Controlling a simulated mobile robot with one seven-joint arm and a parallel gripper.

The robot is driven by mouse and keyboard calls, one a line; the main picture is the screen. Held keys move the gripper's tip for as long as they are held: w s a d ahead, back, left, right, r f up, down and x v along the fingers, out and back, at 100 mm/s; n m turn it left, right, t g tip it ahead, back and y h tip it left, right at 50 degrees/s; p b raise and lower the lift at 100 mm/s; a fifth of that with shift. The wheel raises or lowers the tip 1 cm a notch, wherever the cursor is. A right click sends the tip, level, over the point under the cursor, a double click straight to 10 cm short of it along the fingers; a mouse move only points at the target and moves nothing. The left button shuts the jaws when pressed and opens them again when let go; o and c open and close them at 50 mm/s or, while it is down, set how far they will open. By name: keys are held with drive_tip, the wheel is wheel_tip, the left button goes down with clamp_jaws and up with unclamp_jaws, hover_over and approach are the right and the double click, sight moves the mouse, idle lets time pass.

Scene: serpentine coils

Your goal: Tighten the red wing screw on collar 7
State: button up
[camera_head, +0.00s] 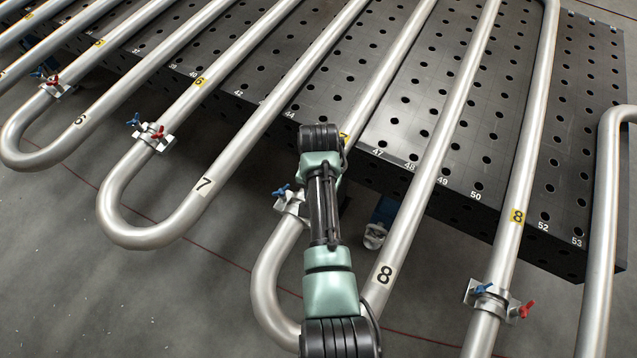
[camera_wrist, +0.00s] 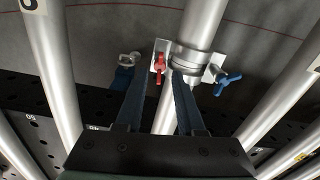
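Collar 7 (camera_head: 294,203) is a silver clamp on the pipe leg with the yellow 7 label (camera_head: 344,137). Its blue wing screw (camera_head: 281,190) shows left of my arm; its red one is hidden in the head view. In the wrist view the collar (camera_wrist: 190,58) is at top centre, with the red wing screw (camera_wrist: 160,67) on its left and the blue one (camera_wrist: 227,82) on its right. The red wings stand up and down in the picture. My gripper (camera_wrist: 162,72) is open, its two dark fingers apart on either side of the red screw. Contact cannot be told.
Silver pipe bends run on both sides, one leg marked black 8 (camera_head: 384,275). Other collars with red and blue screws sit on neighbouring pipes, such as one at right (camera_head: 490,298). The perforated dark table (camera_head: 455,150) lies behind. A blue leg-like part (camera_wrist: 123,78) stands left of the fingers.

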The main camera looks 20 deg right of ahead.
wheel_tip(320, 180, up, 12)
drive_tip(key=b, duration=0.1)
drive_tip(key=shift+b, duration=0.4)
drive_tip(key=shift+f, duration=0.15)
drive_tip(key=w+a+r+n+t+h+b, duration=0.1)
drive_tip(key=w+r+n+t+h+b, duration=0.15)
drive_tip(key=w+r+t, duration=0.8)
drive_tip(key=w+a+r+n+t, duration=0.1)
drive_tip(key=a+r+t, duration=0.2)
drive_tip(key=r, duration=0.8)
drive_tip(key=w+a+r+n+t, duration=0.1)
drive_tip(key=a+r+n+t, duration=0.15)
drive_tip(key=r, duration=0.75)
drive_tip(key=s+a+r+n+t+y+b, duration=0.1)
drive_tip(key=s+a+r+t, duration=0.3)
drive_tip(key=s+r, duration=0.5)
drive_tip(key=s+a+r+n+t+y+b, duration=0.1)
drive_tip(key=s+a+r+n+t, duration=0.1)
drive_tip(key=s+r+t, duration=0.5)
wheel_tip(320, 180, up, 6)
drive_tip(key=shift+s+a+r, duration=0.2)
drive_tip(key=shift+s+a, duration=0.65)
drive_tip(key=shift+s, duration=0.1)
